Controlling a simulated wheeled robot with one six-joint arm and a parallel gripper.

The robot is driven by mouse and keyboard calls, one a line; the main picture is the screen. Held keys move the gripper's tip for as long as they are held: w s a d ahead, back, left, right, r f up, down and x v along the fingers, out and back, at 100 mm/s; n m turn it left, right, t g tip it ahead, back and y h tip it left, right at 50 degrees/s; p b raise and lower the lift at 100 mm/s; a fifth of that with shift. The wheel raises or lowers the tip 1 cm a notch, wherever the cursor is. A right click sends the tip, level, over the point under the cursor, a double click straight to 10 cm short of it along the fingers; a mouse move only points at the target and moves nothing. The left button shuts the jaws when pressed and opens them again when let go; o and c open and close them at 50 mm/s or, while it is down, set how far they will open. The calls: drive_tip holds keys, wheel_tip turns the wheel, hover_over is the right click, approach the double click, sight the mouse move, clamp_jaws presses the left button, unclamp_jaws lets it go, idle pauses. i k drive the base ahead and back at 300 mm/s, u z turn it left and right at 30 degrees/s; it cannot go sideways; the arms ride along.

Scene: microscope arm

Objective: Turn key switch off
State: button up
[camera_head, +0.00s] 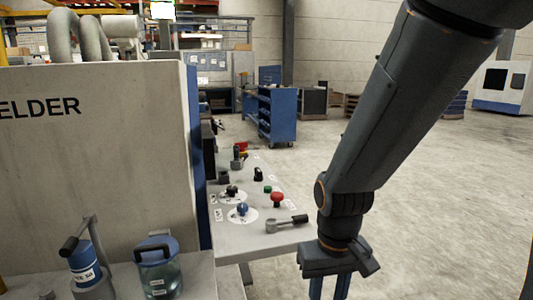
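A grey control panel table (283,240) carries several controls. A black upright knob (258,174) stands near its middle; it could be the key switch, but it is too small to tell. Black (232,191) and blue (242,209) knobs sit on round white dials to the left. My gripper (330,291) points down at the right of the table's front corner, apart from all the controls. Its two fingers look spread with nothing seen between them. Their tips are cut off by the lower frame edge.
A red mushroom button (277,198), a green button (267,189) and a lever handle (287,224) lie on the panel's right side. A tall grey cabinet (90,170) borders it on the left. Open concrete floor (440,190) lies to the right.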

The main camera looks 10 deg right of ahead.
sight(235, 165)
drive_tip(key=z, duration=1.1)
drive_tip(key=i, duration=2.5)
drive_tip(key=u, duration=2.3)
